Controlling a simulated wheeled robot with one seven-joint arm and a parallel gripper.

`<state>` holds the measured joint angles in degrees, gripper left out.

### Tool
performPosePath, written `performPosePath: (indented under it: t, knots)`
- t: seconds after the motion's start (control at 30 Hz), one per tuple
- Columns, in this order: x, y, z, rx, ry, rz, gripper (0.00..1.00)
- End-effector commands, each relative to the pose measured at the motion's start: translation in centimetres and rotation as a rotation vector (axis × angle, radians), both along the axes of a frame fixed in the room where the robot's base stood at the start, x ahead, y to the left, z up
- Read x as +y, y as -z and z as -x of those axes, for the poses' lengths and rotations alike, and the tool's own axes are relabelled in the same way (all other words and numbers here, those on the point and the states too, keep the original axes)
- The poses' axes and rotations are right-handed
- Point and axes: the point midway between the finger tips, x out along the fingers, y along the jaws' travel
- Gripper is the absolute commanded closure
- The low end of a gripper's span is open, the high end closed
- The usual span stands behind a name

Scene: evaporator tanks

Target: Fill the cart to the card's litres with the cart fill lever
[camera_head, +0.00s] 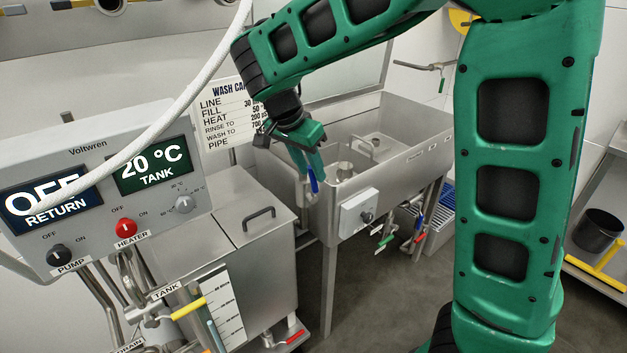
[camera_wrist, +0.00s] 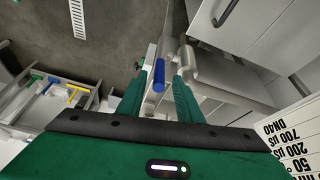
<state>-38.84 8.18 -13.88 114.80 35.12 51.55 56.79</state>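My gripper (camera_head: 308,180) points down at the near left corner of the steel sink, by a blue-handled lever (camera_head: 313,181). No label shows on this lever. The liquid level is unclear.
A control box (camera_head: 100,190) reads OFF for return and 20 °C for tank. A yellow lever (camera_head: 188,308) labelled tank and a red lever (camera_head: 291,338) sit low. Green and red levers (camera_head: 385,242) hang under the sink (camera_head: 400,160). A white hose crosses the left.

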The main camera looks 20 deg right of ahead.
Motion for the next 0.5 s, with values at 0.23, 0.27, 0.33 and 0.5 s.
performPosePath:
  t: [0.23,0.27,0.33,0.5]
  knots:
    - [-1.3,3.3,-0.5,0.002,0.001,0.001,0.68]
    - [-1.4,3.6,-0.6,0.002,0.001,0.001,0.68]
    - [-1.6,4.0,-0.6,0.002,0.001,0.001,0.68]
    - [-1.7,4.5,-0.7,0.002,-0.001,0.000,0.68]
